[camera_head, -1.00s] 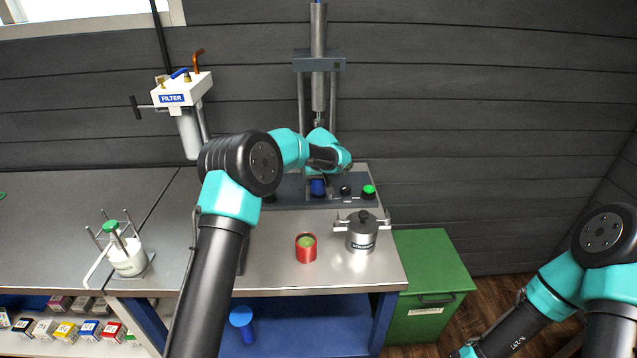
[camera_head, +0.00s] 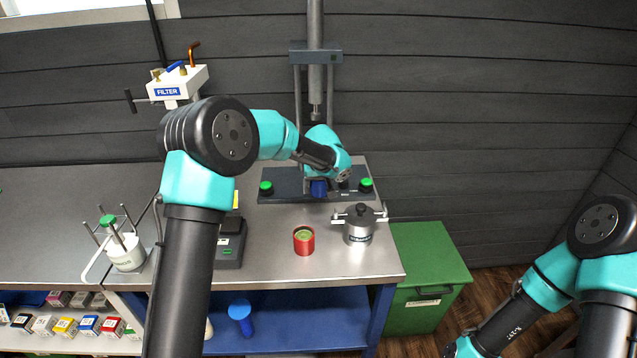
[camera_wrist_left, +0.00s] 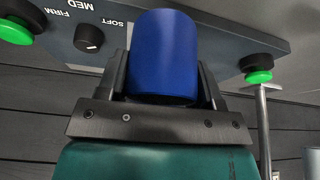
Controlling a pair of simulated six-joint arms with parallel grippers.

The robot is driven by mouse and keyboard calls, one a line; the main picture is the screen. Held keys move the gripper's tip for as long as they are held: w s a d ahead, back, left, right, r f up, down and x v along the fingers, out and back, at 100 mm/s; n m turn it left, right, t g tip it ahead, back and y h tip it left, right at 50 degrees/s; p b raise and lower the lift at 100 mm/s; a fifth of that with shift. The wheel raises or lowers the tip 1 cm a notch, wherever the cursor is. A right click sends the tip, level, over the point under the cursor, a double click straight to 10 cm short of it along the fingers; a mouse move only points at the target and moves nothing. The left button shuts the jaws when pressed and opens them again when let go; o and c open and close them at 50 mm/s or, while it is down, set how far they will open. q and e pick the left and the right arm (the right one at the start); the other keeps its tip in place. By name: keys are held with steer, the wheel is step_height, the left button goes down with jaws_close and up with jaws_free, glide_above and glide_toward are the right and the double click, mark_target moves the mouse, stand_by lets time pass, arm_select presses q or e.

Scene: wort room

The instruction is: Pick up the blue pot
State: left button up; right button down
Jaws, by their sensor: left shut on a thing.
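The blue pot (camera_wrist_left: 165,55) fills the middle of the left wrist view, between the two dark fingers of my left gripper (camera_wrist_left: 165,85). The gripper is shut on it. In the head view the blue pot (camera_head: 318,188) shows as a small blue shape in front of the press base, below my left gripper (camera_head: 320,178), partly hidden by the arm. I cannot tell whether the pot touches the surface below. My right arm (camera_head: 560,275) is at the lower right, and its gripper is outside the picture.
The press base (camera_head: 290,186) has green buttons and a knob. A red tin (camera_head: 304,241) and a steel lidded pot (camera_head: 359,225) stand on the bench in front. A black scale-like device (camera_head: 230,245) stands beside my left arm. A green bin (camera_head: 430,265) stands right of the bench.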

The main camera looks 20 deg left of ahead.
arm_select(q)
step_height(320, 180, up, 12)
stand_by(0.4)
stand_by(0.6)
